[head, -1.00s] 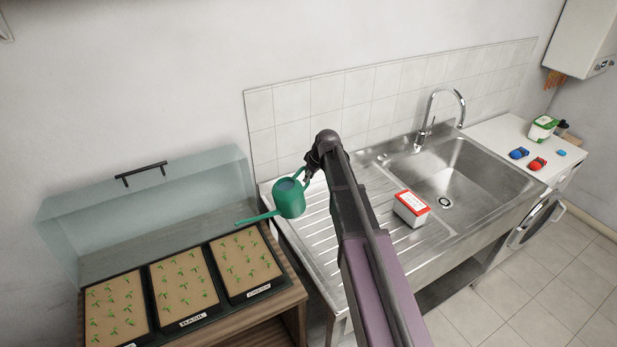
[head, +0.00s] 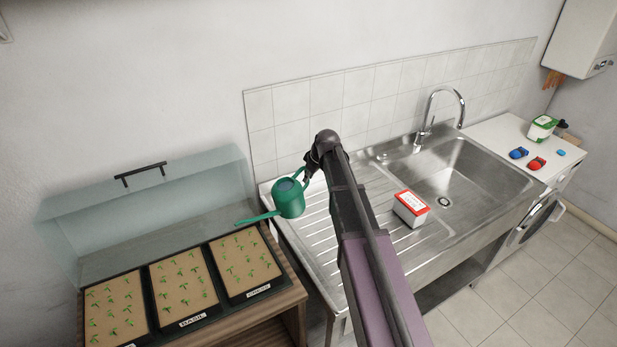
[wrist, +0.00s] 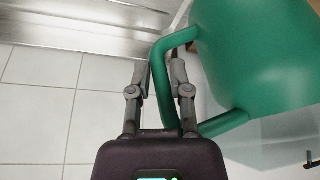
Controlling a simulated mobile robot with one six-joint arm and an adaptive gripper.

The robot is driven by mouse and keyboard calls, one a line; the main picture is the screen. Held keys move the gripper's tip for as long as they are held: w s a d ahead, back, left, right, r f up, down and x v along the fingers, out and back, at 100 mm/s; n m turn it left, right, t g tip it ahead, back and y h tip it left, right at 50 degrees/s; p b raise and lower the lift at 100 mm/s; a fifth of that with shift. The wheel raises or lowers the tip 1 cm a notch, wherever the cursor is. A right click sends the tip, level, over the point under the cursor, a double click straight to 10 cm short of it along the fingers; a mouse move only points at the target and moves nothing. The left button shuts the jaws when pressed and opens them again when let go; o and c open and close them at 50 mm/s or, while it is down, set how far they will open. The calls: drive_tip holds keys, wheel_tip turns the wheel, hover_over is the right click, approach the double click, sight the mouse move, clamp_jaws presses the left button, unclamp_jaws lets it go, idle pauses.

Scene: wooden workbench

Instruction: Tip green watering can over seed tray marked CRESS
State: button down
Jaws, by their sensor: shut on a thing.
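The green watering can (head: 288,199) is in the air in the head view, between the draining board and the seed trays. Its spout (head: 258,217) points left, over the back part of the right-hand seed tray (head: 262,290). That tray's label is small and looks like CRESS. My gripper (wrist: 164,72) is shut on the can's handle (wrist: 166,92), which runs between its fingers in the wrist view. The can's body (wrist: 262,55) fills the upper right there. I see no water coming from the spout.
A tray marked BASIL (head: 192,321) and another tray (head: 115,310) stand to the left. A clear cover with a black handle (head: 140,174) stands raised behind them. A red-and-white box (head: 411,208) sits on the draining board, beside the sink (head: 462,178).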

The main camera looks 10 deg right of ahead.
drive_tip(key=shift+r, duration=0.1)
drive_tip(key=shift+t+h, duration=0.3)
drive_tip(key=shift+h, duration=0.1)
drive_tip(key=shift+r+p, duration=2.15)
drive_tip(key=shift+f, duration=0.1)
wheel_tip(320, 180, down, 8)
drive_tip(key=g+y+b, duration=0.1)
drive_tip(key=y+b, duration=0.1)
drive_tip(key=b, duration=0.7)
drive_tip(key=shift+s+a+f+g, duration=0.2)
drive_tip(key=shift+f+g, duration=0.05)
drive_tip(key=shift+g, duration=0.15)
drive_tip(key=shift+r+p, duration=0.25)
drive_tip(key=shift+p, duration=0.05)
